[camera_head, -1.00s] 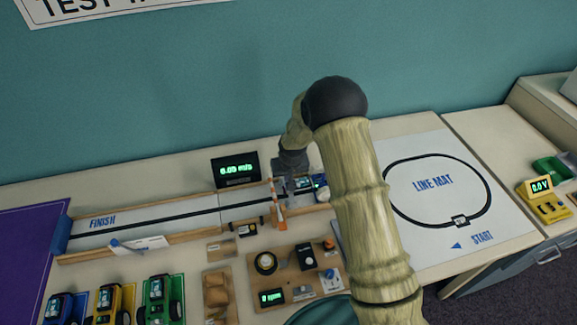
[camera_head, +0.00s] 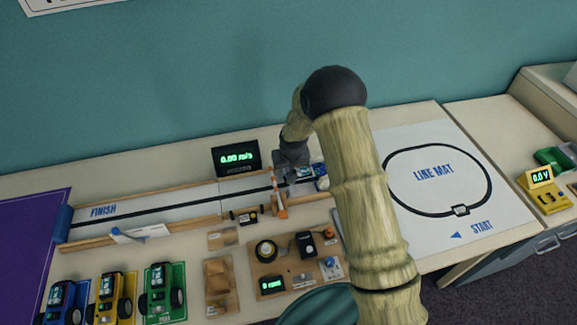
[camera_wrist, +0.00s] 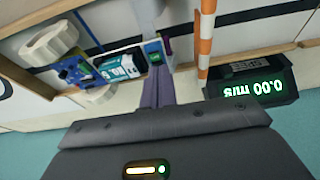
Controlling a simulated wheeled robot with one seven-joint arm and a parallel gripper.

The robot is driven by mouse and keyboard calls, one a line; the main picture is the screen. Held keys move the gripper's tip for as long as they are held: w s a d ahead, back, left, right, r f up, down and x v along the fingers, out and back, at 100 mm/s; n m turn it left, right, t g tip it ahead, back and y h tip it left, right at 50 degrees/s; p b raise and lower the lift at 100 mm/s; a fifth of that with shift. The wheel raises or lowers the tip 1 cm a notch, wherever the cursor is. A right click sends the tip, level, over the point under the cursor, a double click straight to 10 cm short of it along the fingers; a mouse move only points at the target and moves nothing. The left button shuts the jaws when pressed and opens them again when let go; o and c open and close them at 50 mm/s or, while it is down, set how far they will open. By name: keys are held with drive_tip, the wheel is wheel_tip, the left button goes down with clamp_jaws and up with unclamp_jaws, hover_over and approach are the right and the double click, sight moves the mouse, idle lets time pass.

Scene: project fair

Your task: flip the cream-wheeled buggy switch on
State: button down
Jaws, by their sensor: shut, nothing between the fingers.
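The cream-wheeled buggy (camera_wrist: 120,68) is in the upper left of the wrist view, with cream wheels, blue parts and a white-and-dark battery block. In the head view the buggy (camera_head: 306,172) sits at the right end of the track, partly hidden by my arm. A small part with a green light (camera_wrist: 154,50) is at the buggy's end; I cannot tell the switch's position. My gripper (camera_wrist: 158,88) is shut and empty, its fingertips close to that lit part. I cannot tell whether they touch. The gripper's tips are hidden in the head view.
An orange-and-white striped gate post (camera_head: 279,198) stands beside the buggy. A speed display (camera_head: 236,159) reads 0.00 m/s behind the wood-edged track (camera_head: 150,213). Three other buggies, blue, yellow and green (camera_head: 163,290), stand at front left. The line mat (camera_head: 435,200) lies right of my arm.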

drive_tip(key=shift+s+d, duration=0.15)
drive_tip(key=shift+s, duration=0.45)
drive_tip(key=shift+r, duration=0.15)
drive_tip(key=r+p, duration=0.1)
drive_tip(key=r, duration=0.1)
drive_tip(key=w+r+p, duration=0.1)
drive_tip(key=r+p, duration=0.1)
drive_tip(key=shift+r, duration=0.3)
drive_tip(key=shift+r+b, duration=0.3)
drive_tip(key=shift+b, duration=0.25)
drive_tip(key=w+b+v, duration=0.1)
drive_tip(key=v, duration=0.7)
drive_tip(key=shift+a+r, duration=0.3)
drive_tip(key=shift+r, duration=0.05)
drive_tip(key=shift+s+r, duration=0.1)
drive_tip(key=shift+s, duration=0.05)
